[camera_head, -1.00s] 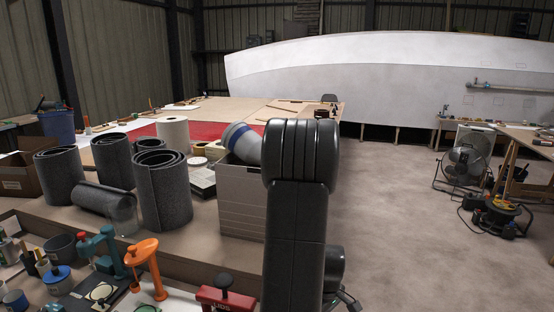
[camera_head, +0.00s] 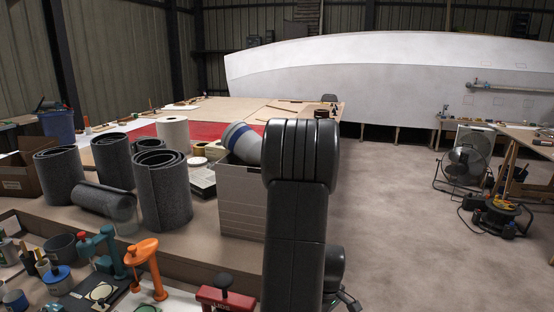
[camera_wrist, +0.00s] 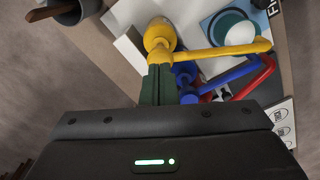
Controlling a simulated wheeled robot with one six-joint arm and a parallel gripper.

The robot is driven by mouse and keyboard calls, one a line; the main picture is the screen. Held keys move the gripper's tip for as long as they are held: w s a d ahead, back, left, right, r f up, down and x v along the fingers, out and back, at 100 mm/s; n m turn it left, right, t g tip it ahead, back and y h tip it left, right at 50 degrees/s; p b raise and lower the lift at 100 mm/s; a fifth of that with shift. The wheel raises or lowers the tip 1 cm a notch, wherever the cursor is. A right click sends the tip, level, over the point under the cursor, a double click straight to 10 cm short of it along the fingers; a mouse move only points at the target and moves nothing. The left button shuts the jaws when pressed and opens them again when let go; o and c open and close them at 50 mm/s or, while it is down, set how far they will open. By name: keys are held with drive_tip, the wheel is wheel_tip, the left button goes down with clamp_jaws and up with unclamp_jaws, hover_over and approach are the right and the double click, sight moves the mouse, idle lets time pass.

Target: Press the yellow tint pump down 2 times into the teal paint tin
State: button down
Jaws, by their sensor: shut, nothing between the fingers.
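The yellow tint pump (camera_wrist: 160,38) shows in the wrist view, with its round head at upper centre and its spout (camera_wrist: 225,50) reaching right. A round teal tin (camera_wrist: 212,28) with a pale disc at its middle lies beyond the spout, whose end overlaps its near edge in this view. My gripper (camera_wrist: 160,70) is shut and empty; its dark green fingertips are right at the yellow head. I cannot tell whether they touch it. The head view does not show the yellow pump or the fingers; my black arm blocks part of that view.
A blue pump (camera_wrist: 185,72) and a red pump arm (camera_wrist: 262,75) sit close beside the yellow one. In the head view, an orange pump (camera_head: 142,250), a teal pump (camera_head: 103,245) and a red pump (camera_head: 225,297) stand on the bench. Grey felt rolls (camera_head: 163,190) stand behind.

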drive_tip(key=shift+f, duration=0.15)
drive_tip(key=shift+f+b, duration=1.25)
drive_tip(key=shift+f, duration=0.1)
drive_tip(key=shift+r, duration=0.15)
drive_tip(key=shift+r+p, duration=1.1)
drive_tip(key=shift+r, duration=0.25)
drive_tip(key=shift+f, duration=0.1)
drive_tip(key=shift+f+b, duration=1.25)
drive_tip(key=shift+f, duration=0.1)
drive_tip(key=shift+r+p, duration=1.05)
drive_tip(key=shift+r, duration=0.4)
